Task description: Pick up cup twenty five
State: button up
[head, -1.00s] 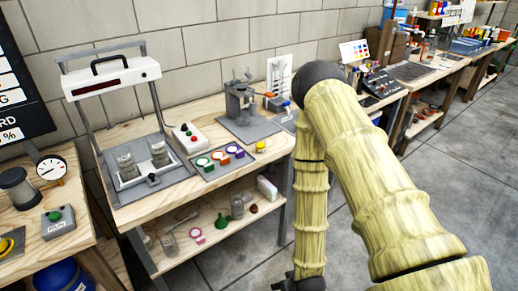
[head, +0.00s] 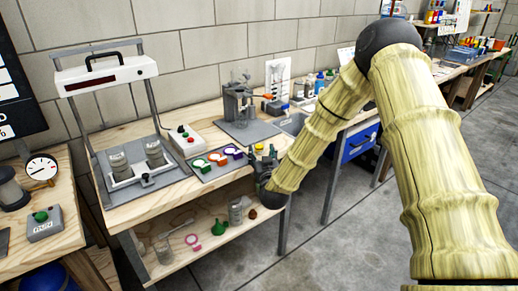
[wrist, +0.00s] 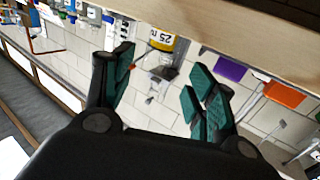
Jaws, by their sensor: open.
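The cup marked 25 (wrist: 163,40) has a yellow band and a white label. It shows in the wrist view beyond and between my fingertips. My gripper (wrist: 160,72) is open, with teal pads on both sides and nothing between them. In the head view my gripper (head: 263,156) is at the front right edge of the grey mat (head: 207,178) on the workbench. It largely hides the yellow cup there. I cannot tell how far the fingers are from the cup.
Green (head: 199,163), orange (head: 215,157) and purple (head: 233,151) ringed items sit on the mat to the left. A press stand (head: 238,103) is behind, and a button box (head: 187,140) is left of it. A lower shelf (head: 205,243) holds loose items.

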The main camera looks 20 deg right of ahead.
aim_at(260, 146)
jog(key=shift+w+d+p, duration=0.15)
jog(key=shift+w+d, duration=0.05)
jog(key=shift+w, duration=0.9)
jog(key=shift+w+d+p, duration=0.1)
jog(key=shift+w+d, duration=0.05)
jog(key=shift+w, duration=1)
jog(key=shift+w+d+p, duration=0.15)
jog(key=shift+w+d, duration=0.05)
jog(key=shift+w, duration=0.9)
jog(key=shift+f, duration=0.1)
jog(key=shift+c, duration=0.5)
jog(key=c, duration=1)
